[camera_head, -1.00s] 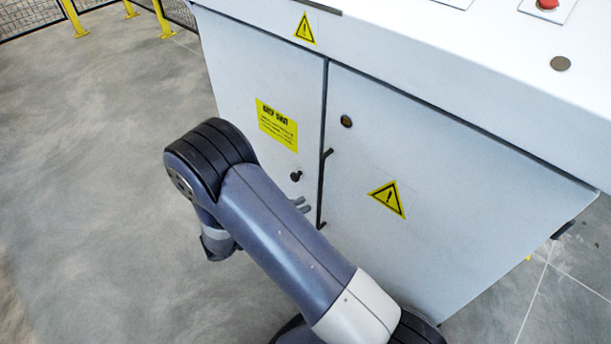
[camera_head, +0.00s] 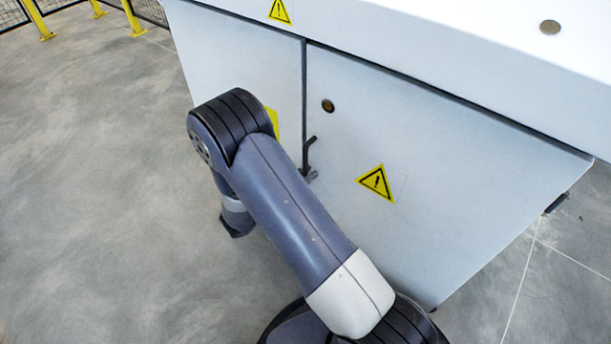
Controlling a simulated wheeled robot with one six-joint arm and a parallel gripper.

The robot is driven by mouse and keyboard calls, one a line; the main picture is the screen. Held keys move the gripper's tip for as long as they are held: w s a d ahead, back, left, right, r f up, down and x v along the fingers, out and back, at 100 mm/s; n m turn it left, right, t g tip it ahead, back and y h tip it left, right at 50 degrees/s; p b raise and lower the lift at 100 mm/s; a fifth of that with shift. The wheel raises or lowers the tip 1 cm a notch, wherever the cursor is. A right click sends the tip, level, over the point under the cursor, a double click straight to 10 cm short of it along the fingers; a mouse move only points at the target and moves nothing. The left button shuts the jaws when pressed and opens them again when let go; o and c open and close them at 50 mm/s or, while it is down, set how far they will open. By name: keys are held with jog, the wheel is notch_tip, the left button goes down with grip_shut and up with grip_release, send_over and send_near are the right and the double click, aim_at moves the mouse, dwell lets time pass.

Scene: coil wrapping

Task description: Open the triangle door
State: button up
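The triangle door (camera_head: 420,165) is the right-hand grey cabinet door with a yellow warning triangle (camera_head: 376,183) on it. It looks shut; a dark seam runs along its left edge. A black handle (camera_head: 309,147) stands out at that edge, and a round brass lock (camera_head: 327,106) sits above it. My arm crosses in front of the left door and hides the lower seam. Only a small grey tip of my gripper (camera_head: 312,176) shows past the arm, close below the handle. I cannot tell whether it touches the handle or is open.
The left door (camera_head: 240,65) carries a yellow label, mostly hidden by my arm. A white top (camera_head: 450,30) overhangs the doors. Open concrete floor (camera_head: 90,180) lies at left, with yellow posts (camera_head: 132,18) and a mesh fence behind. Tiled floor shows at right.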

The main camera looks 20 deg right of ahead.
jog(key=shift+d, duration=0.1)
jog(key=shift+c, duration=0.4)
grip_shut()
